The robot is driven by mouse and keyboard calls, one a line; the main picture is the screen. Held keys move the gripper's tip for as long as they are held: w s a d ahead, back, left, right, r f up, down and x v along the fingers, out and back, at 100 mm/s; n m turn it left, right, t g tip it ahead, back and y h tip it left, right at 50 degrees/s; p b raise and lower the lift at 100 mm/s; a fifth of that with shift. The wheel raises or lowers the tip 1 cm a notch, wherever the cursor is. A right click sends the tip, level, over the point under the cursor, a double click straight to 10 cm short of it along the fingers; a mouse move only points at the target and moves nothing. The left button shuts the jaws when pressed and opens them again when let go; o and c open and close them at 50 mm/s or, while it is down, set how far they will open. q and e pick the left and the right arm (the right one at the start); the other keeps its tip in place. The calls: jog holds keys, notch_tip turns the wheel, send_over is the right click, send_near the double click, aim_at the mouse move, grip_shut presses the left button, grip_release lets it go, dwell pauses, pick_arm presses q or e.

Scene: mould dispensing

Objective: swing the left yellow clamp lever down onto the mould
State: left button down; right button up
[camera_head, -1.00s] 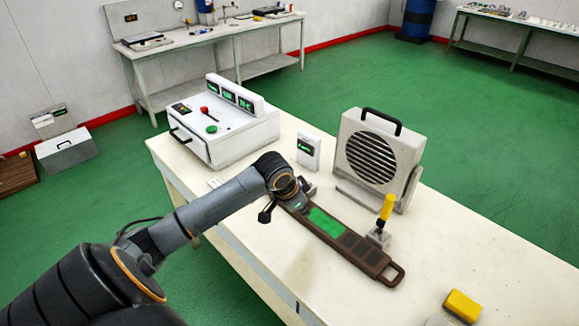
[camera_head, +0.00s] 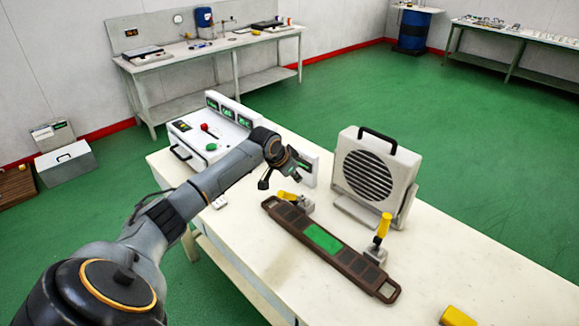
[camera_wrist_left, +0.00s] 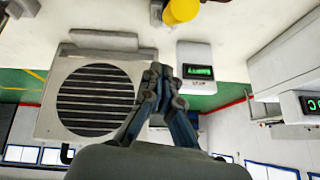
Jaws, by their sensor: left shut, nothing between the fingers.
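The long brown mould (camera_head: 338,257) with a green panel lies on the bench. The left yellow clamp lever (camera_head: 287,195) lies nearly flat, its handle pointing over the mould's far left end. Whether it presses on the mould I cannot tell. The right yellow clamp lever (camera_head: 384,226) stands upright at the other end. My left gripper (camera_head: 295,174) is shut and empty, above and behind the left lever, apart from it. In the left wrist view its closed fingers (camera_wrist_left: 158,75) show, with a yellow handle (camera_wrist_left: 181,11) at the top edge. My right gripper is out of view.
A white fan unit (camera_head: 375,175) stands behind the mould. A small white display box (camera_head: 310,168) is close behind my left gripper. A white control box (camera_head: 205,135) stands at the bench's left end. A yellow block (camera_head: 458,316) lies at front right.

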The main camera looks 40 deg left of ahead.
aim_at(288, 193)
pick_arm(q)
jog(key=shift+s+a+f+p, duration=0.2)
jog(key=shift+s+f+p, duration=0.2)
jog(key=shift+s+f, duration=0.15)
jog(key=shift+s+a+f+p, duration=0.2)
jog(key=shift+s+f+p, duration=0.25)
jog(key=shift+f, duration=0.15)
jog(key=shift+s+a+f, duration=0.1)
jog(key=shift+s+f, duration=0.2)
jog(key=shift+f, duration=0.05)
jog(key=shift+w, duration=0.1)
jog(key=shift+f, duration=0.1)
